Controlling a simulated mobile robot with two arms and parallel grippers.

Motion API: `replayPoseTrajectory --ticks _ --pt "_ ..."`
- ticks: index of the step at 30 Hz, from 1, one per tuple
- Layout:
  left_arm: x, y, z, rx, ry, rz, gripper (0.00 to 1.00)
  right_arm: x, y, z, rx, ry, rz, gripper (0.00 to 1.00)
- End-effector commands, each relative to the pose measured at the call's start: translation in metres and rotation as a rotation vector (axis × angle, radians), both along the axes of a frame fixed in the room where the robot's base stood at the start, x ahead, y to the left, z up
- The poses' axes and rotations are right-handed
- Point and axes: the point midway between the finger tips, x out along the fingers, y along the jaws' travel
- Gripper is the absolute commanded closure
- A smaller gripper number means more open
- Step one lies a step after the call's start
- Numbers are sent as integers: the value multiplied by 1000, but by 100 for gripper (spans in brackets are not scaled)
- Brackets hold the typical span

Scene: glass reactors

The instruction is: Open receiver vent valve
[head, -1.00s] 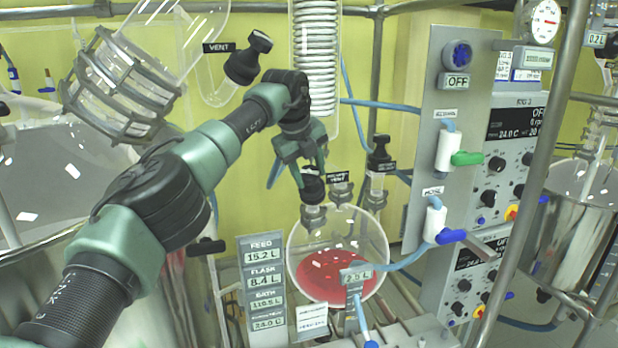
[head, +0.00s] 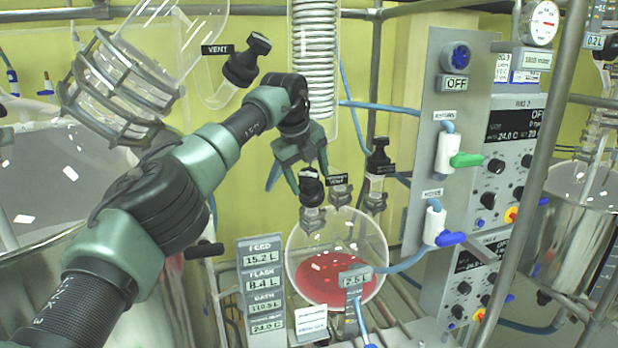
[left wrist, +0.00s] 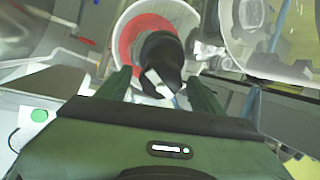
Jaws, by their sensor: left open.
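A black valve knob (head: 311,188) with a white mark stands on a neck of the round glass receiver (head: 378,262), which holds red liquid. A small black label reading VENT (head: 341,179) sits just right of the knob. My left gripper (head: 310,176) is open, with its fingers coming down on either side of the knob. In the left wrist view the knob (left wrist: 160,50) shows between the spread fingertips, with the receiver beyond it. Whether the fingers touch it I cannot tell. My right gripper is not in view.
Another black valve (head: 378,160) stands right of the knob. A VENT valve (head: 246,60) is higher up, beside a glass tube. A glass coil condenser (head: 315,60) rises behind my gripper. A control panel (head: 455,130) and metal posts stand at the right. A readout stack (head: 262,290) stands front left.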

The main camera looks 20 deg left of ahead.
Motion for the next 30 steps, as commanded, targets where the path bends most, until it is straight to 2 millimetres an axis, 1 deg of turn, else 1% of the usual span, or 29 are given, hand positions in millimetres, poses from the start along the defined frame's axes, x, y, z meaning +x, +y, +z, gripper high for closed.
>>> replayPoseTrajectory --ticks 5,9,12,15,19,30 --pt "-9 1 19 -1 -5 0 33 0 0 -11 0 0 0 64" --pt "-20 3 42 -1 -3 0 33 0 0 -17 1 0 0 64" --pt "-27 4 55 -1 0 -1 33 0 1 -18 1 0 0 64" --pt "-31 4 63 -1 1 -1 33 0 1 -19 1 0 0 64" --pt "-33 5 67 0 3 -2 33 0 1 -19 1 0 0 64" --pt "-33 4 67 0 3 -1 33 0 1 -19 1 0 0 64"
